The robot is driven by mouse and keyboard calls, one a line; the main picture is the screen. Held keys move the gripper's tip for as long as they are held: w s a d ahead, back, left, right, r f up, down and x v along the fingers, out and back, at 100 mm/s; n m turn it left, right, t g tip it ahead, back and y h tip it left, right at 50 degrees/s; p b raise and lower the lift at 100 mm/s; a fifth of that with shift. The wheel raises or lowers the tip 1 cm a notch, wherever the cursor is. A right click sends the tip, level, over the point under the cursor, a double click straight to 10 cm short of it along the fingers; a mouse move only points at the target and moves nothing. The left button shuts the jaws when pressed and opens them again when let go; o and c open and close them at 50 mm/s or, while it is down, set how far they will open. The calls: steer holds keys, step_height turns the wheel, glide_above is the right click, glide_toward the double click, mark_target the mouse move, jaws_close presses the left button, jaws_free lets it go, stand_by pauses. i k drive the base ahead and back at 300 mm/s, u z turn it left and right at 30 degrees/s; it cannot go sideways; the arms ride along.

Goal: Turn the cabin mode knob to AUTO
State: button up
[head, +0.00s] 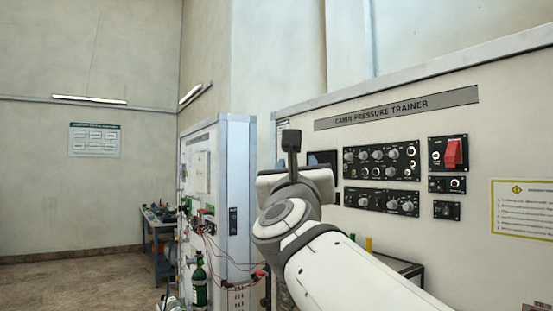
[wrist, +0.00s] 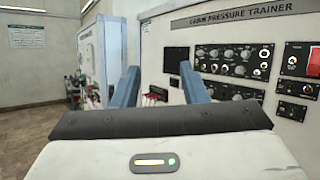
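The Cabin Pressure Trainer board (head: 480,115) stands at the right in the head view. An upper black panel (head: 383,159) and a lower black panel (head: 381,201) carry several grey knobs. Both also show in the wrist view, upper (wrist: 234,60) and lower (wrist: 236,92). Their labels are too small to read, so I cannot tell which knob is the cabin mode knob or where it points. My gripper (wrist: 159,68) is open and empty, its two blue-grey fingers wide apart in front of the board. In the head view my gripper (head: 291,141) is raised left of the knob panels.
A red guarded switch (head: 454,153) and small switch panels (head: 447,210) sit right of the knobs. A dark screen (wrist: 176,60) is left of them. A pale cabinet (head: 230,190) with hoses and a green cylinder (head: 199,281) stands left. Floor (head: 80,285) is clear at far left.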

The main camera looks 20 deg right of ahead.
mark_target(394, 154)
steer(key=z, duration=0.05)
steer(key=i, duration=1.05)
steer(key=z, duration=1.55)
